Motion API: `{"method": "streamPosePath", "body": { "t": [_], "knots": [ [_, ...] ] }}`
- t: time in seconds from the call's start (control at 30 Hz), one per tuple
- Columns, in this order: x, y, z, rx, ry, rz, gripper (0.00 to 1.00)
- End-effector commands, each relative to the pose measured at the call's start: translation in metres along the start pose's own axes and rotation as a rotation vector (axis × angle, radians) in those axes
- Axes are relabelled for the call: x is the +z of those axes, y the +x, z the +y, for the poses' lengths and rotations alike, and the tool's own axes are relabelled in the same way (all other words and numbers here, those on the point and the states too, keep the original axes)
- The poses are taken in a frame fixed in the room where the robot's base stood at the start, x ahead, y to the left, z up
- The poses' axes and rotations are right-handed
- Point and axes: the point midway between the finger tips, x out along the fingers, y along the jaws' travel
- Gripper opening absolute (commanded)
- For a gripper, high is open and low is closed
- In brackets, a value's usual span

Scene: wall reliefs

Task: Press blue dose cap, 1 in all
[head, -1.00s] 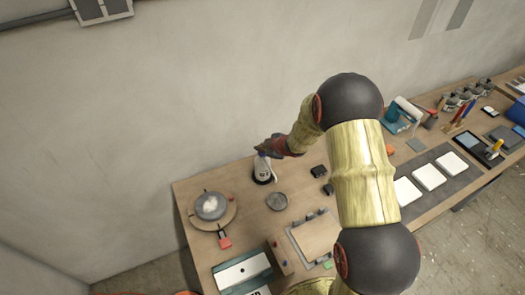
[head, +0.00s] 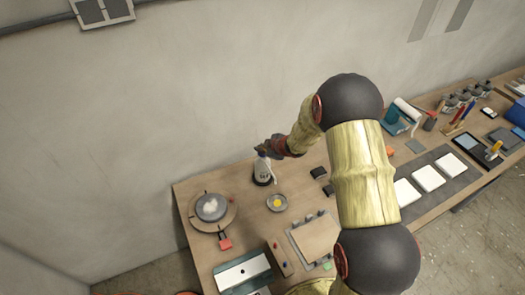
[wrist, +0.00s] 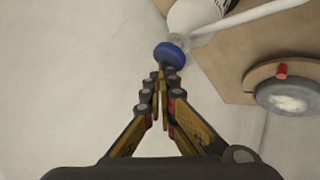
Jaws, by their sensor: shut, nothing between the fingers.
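A white pump bottle (head: 264,173) with a dark base stands upright near the back edge of the table, by the wall. Its blue dose cap (wrist: 169,55) shows in the wrist view, with a white spout beside it. My gripper (head: 262,149) is at the top of the bottle. In the wrist view my gripper (wrist: 160,76) is shut and empty, its fingertips at the lower edge of the cap. I cannot tell whether they touch it.
A round board with a grey pan (head: 211,207) stands to the left of the bottle. Small black blocks (head: 319,172) lie to the right. A clipboard-like panel (head: 316,238) lies in front. The wall is close behind the bottle.

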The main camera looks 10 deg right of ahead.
Motion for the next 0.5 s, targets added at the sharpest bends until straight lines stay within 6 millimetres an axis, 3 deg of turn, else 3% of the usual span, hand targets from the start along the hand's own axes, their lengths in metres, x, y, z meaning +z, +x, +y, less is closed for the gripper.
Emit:
{"method": "streamPosePath", "body": {
  "t": [0.5],
  "knots": [
    [-0.0066,-0.0087,0.0067,0.001,0.000,0.001,0.00]
  ]
}}
